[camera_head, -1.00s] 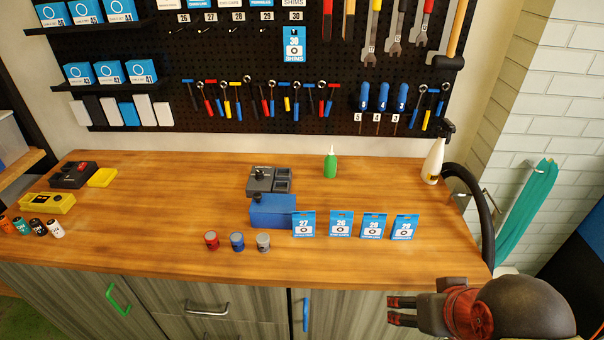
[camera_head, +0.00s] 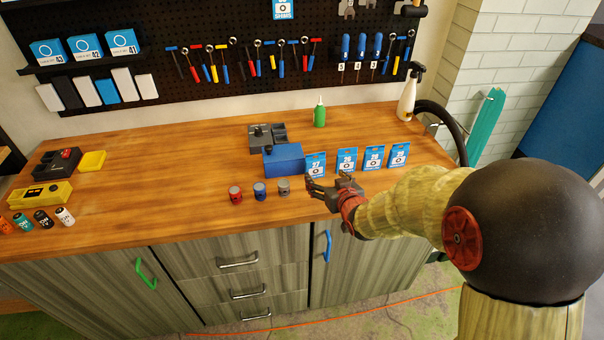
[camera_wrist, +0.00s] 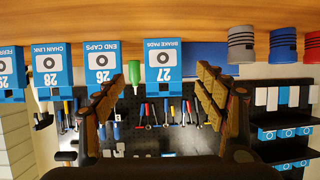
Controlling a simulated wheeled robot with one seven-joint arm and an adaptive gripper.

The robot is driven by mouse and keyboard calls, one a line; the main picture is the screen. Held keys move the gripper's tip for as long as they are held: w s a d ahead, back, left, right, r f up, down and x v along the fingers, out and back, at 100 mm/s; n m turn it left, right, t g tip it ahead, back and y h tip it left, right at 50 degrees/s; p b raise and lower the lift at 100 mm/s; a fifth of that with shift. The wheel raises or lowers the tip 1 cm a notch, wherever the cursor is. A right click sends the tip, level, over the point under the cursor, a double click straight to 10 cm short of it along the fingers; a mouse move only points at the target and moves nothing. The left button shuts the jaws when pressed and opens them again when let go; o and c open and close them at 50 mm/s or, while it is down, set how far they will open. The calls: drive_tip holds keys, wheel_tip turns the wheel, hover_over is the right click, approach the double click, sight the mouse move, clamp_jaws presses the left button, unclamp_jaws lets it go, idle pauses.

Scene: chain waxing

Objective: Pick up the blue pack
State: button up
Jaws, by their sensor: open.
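Several blue packs with white labels stand upright in a row on the wooden workbench: pack 27 (camera_head: 315,164), pack 26 (camera_head: 347,160), pack 28 (camera_head: 374,158) and pack 29 (camera_head: 398,155). My gripper (camera_head: 318,186) is open and empty, just in front of pack 27. In the wrist view, which is upside down, pack 27, marked brake pads (camera_wrist: 164,65), shows between the open fingers (camera_wrist: 158,92), apart from them. Pack 26, marked end caps (camera_wrist: 103,62), shows beside one finger. The task does not say which blue pack is meant.
A blue box (camera_head: 283,161) stands left of pack 27. Red (camera_head: 235,193), blue (camera_head: 259,191) and grey (camera_head: 284,187) cylinders stand in front of it. A green bottle (camera_head: 319,112) and a white bottle (camera_head: 406,97) are behind. The bench's middle left (camera_head: 170,180) is clear.

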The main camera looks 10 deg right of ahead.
sight(316, 167)
drive_tip(key=shift+w+a+f, duration=0.15)
drive_tip(key=shift+w, duration=0.1)
drive_tip(key=b+x, duration=0.1)
drive_tip(key=x, duration=0.1)
drive_tip(key=shift+w+f, duration=0.1)
drive_tip(key=shift+w, duration=0.2)
drive_tip(key=shift+r+b+x, duration=0.1)
drive_tip(key=shift+b+x, duration=0.35)
drive_tip(key=shift+x, duration=0.7)
drive_tip(key=shift+r+b+x, duration=0.15)
drive_tip(key=shift+b+x, duration=0.25)
drive_tip(key=shift+x, duration=0.8)
drive_tip(key=shift+a, duration=0.15)
drive_tip(key=shift+c, duration=1.2)
drive_tip(key=c, duration=1)
drive_tip(key=shift+r, duration=0.1)
